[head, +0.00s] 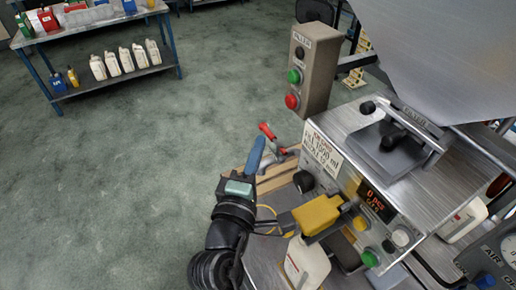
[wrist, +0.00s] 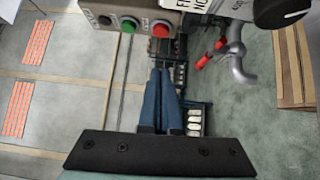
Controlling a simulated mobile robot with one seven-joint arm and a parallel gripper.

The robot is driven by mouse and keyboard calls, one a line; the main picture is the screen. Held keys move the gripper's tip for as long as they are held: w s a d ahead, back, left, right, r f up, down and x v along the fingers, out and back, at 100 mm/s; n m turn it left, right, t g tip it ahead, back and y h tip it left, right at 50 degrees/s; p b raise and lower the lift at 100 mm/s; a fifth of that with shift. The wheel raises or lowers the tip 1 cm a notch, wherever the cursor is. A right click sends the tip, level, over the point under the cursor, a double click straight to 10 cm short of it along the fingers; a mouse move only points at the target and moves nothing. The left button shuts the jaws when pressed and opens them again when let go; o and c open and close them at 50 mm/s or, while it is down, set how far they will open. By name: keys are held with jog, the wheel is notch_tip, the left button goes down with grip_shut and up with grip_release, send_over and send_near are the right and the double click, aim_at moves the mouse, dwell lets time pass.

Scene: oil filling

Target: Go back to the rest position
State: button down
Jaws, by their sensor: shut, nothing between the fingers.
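My gripper (head: 257,150) is beside the left side of the filling machine (head: 335,135), in front of and below the grey control box (head: 317,70). Its blue fingers are together, with nothing between them. They also show in the wrist view (wrist: 160,78), pointing up the picture. The control box's green button (head: 294,76) and red button (head: 292,101) are apart from the fingers. A red-handled lever (head: 267,131) is just behind the fingertips; it also shows in the wrist view (wrist: 212,52).
A white bottle (head: 305,264) stands under the yellow part (head: 318,214) of the machine, right of my arm. A wooden piece (head: 277,178) is close to my gripper. A shelf table (head: 95,20) with bottles stands far left. The green floor (head: 130,170) at left is clear.

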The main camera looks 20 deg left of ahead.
dwell(0.4)
jog(key=d+r+m+t+h, duration=0.1)
jog(key=d+r+m+t, duration=0.3)
jog(key=r, duration=0.7)
jog(key=d+r+m+h, duration=0.1)
jog(key=d+r+m, duration=0.2)
jog(key=r+m, duration=0.55)
jog(key=s+d+r+m+t, duration=0.1)
jog(key=s+r+m, duration=0.1)
jog(key=s+r, duration=0.2)
jog(key=s+d+r+m+t+y, duration=0.1)
jog(key=s+d+r+m+t, duration=0.1)
jog(key=r, duration=0.9)
jog(key=s+d+r+m+t, duration=0.1)
jog(key=s+r+m+t, duration=0.1)
jog(key=s+r, duration=0.3)
notch_tip(320, 180, up, 3)
jog(key=shift+s+d+f, duration=0.1)
jog(key=shift+s+d, duration=0.05)
jog(key=shift+s, duration=0.15)
